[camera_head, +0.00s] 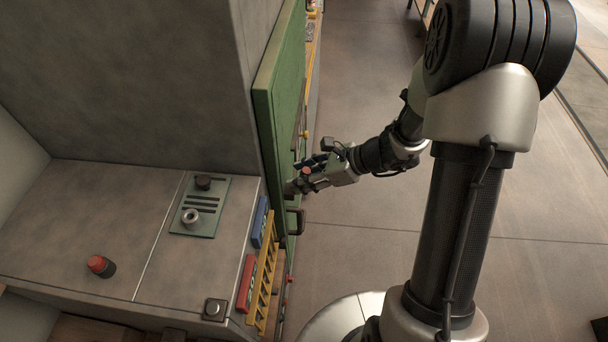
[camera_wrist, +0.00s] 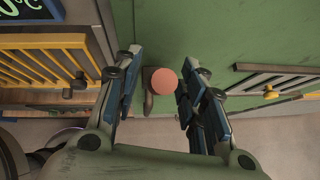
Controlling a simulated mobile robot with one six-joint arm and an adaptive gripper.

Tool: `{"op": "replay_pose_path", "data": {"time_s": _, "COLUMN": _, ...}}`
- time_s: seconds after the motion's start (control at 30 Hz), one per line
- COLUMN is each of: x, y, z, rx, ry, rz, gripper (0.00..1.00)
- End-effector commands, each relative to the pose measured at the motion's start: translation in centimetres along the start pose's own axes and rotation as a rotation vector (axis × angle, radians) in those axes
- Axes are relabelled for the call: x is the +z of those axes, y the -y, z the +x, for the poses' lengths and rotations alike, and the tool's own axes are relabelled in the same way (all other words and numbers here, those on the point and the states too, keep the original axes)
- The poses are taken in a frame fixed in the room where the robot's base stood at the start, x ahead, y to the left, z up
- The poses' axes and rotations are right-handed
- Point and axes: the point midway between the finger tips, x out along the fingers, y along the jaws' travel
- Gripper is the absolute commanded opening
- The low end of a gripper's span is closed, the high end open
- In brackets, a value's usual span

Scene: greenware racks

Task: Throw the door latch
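The green door (camera_head: 279,95) stands along the side of the grey cabinet. It fills the upper middle of the wrist view (camera_wrist: 220,35). The latch shows in the wrist view as a round salmon-red knob (camera_wrist: 164,81) on a short grey-brown lever (camera_wrist: 149,97). My gripper (camera_head: 297,180) is at the door's face in the head view. In the wrist view my gripper (camera_wrist: 160,78) is open, with its fingers on both sides of the knob. The right finger is very close to the knob; I cannot tell whether it touches. The gripper partly hides the latch in the head view.
A dark handle (camera_head: 296,221) sits low on the door. A yellow slatted rack (camera_head: 263,272) is on the cabinet front. The worktop holds a red button (camera_head: 101,266) and a control panel (camera_head: 199,207).

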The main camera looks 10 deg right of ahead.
Motion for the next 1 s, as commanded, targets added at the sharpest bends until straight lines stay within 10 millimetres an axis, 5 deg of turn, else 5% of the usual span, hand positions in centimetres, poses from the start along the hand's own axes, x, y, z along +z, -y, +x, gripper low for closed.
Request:
{"op": "replay_pose_path", "data": {"time_s": 0.27, "x": 0.1, "y": 0.1, "z": -0.9, "rx": -0.003, "ry": 0.002, "rz": 0.000, "gripper": 0.38}}
{"op": "replay_pose_path", "data": {"time_s": 0.7, "x": 0.0, "y": 0.1, "z": -9.5, "rx": -0.005, "ry": 0.000, "rz": -0.001, "gripper": 0.38}}
{"op": "replay_pose_path", "data": {"time_s": 1.0, "x": 0.0, "y": 0.0, "z": -12.0, "rx": 0.000, "ry": 0.000, "rz": 0.000, "gripper": 0.38}}
